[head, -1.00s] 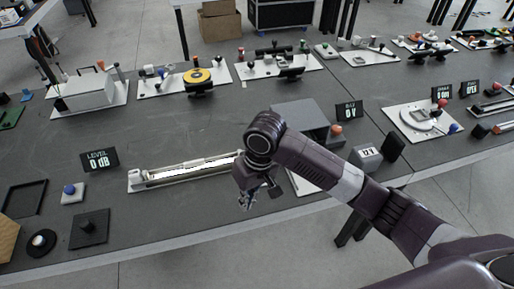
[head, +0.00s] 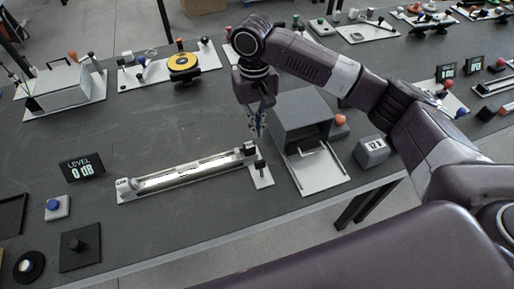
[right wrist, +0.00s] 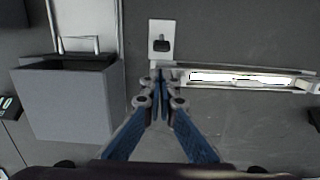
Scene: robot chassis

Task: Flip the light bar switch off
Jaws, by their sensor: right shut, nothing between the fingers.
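The light bar (head: 185,177) is a long strip in a pale frame on the dark table, and in the right wrist view (right wrist: 240,77) its strip shows bright white. At its right end, a small white plate carries a black switch (head: 261,167), which also shows in the right wrist view (right wrist: 161,44). My right gripper (head: 257,130) points down above the table, beyond the switch as the head camera sees it. Its blue fingers are together and empty in the right wrist view (right wrist: 159,80), apart from the switch. My left gripper is not in view.
A grey box with an open front (head: 300,118) stands right of the switch, close to my right arm. A LEVEL display (head: 82,169) and a blue button (head: 53,204) are at the left.

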